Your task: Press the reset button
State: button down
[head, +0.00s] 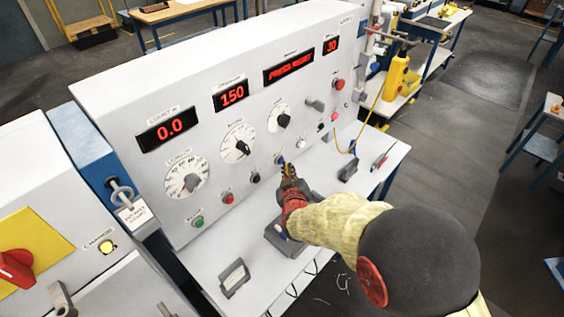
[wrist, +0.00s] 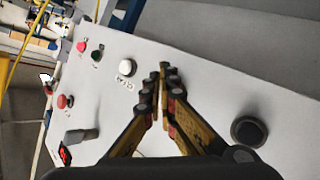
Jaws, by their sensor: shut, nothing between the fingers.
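My gripper (head: 289,172) is shut and empty, its fingertips close in front of the lower button row on the white panel (head: 215,145). It also shows in the wrist view (wrist: 163,68), with the fingertips together. A blue button (head: 279,159) sits just beyond the fingertips in the head view; I cannot tell whether they touch it. In the wrist view the fingers hide that spot, between a white button (wrist: 127,67) and a black button (wrist: 249,131). A red display (head: 289,67) seems to read PRESS RESET. The small button labels are too blurred to tell which one says reset.
Other buttons in the row are green (head: 197,222), red (head: 227,198) and pink (head: 334,115). Dials (head: 237,143) sit above them. A grey block (head: 234,278) stands on the white shelf below the panel. A yellow cable (head: 352,137) hangs at the right.

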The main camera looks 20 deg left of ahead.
jog(key=shift+w+a, duration=0.2)
jog(key=shift+a, duration=0.25)
dwell(0.6)
jog(key=shift+d, duration=0.15)
jog(key=shift+s+d, duration=0.35)
jog(key=shift+d, duration=0.3)
jog(key=shift+d+b, duration=0.1)
jog(key=shift+b, duration=0.2)
jog(key=d, duration=0.1)
jog(key=s+d, duration=0.1)
jog(key=d, duration=0.1)
jog(key=s+d, duration=0.1)
jog(key=shift+d+b, duration=0.25)
jog(key=shift+b, duration=0.05)
dwell(1.3)
